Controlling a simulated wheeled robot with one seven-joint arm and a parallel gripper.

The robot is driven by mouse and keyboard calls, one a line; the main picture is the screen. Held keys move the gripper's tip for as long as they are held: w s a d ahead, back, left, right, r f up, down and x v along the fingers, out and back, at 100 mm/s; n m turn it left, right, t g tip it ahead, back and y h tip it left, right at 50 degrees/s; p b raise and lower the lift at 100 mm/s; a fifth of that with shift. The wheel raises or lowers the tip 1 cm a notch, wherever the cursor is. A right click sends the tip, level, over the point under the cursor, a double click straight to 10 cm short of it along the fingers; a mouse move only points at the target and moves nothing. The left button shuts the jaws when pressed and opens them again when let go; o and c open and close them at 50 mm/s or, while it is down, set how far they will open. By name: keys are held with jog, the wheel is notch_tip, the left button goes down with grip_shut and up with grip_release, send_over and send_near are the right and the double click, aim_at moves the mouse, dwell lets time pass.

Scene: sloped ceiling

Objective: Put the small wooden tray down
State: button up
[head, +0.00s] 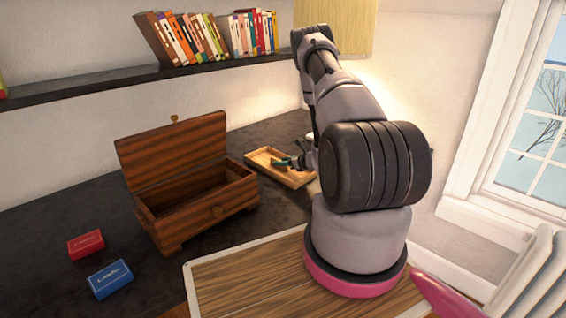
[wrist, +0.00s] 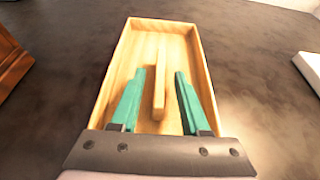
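The small wooden tray (head: 262,157) lies on the dark counter, right of the wooden chest in the head view. It is a shallow, light wooden box, and it also shows in the wrist view (wrist: 113,78). A raised wooden bar (wrist: 161,60) runs along its middle. My gripper (head: 282,162) has teal fingers and is over the tray. In the wrist view my gripper (wrist: 160,75) is open, with one finger on each side of the bar and a visible gap on both sides. The near end of the tray is hidden behind my gripper.
An open wooden chest (head: 170,150) stands left of the tray. A red box (head: 86,244) and a blue box (head: 110,279) lie on the dark counter (head: 60,215) at the left. A shelf (head: 90,84) with books runs above. A lampshade (head: 350,28) is behind my arm.

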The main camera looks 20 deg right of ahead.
jog(key=shift+r, duration=0.15)
jog(key=v, duration=1.2)
jog(key=w+a+r+n+g+y, duration=0.1)
jog(key=a+r+n+g+y, duration=0.2)
jog(key=a+r, duration=0.4)
jog(key=a+r+n+y, duration=0.2)
jog(key=a+r+n, duration=0.25)
jog(key=r, duration=0.55)
jog(key=s+a+r+n+g+y, duration=0.2)
jog(key=s+a+r+n+g, duration=0.3)
jog(key=a+r, duration=0.45)
jog(key=s+r+n+t+h, duration=0.1)
jog(key=s+r+n+h, duration=0.3)
jog(key=s+r+n, duration=0.3)
jog(key=s+a+r+n+t+h, duration=0.1)
jog(key=s+r+n+h, duration=0.4)
jog(key=s, duration=1)
jog(key=shift+r+n+h, duration=0.3)
jog(key=shift+r+n, duration=1.35)
jog(key=shift+r, duration=0.75)
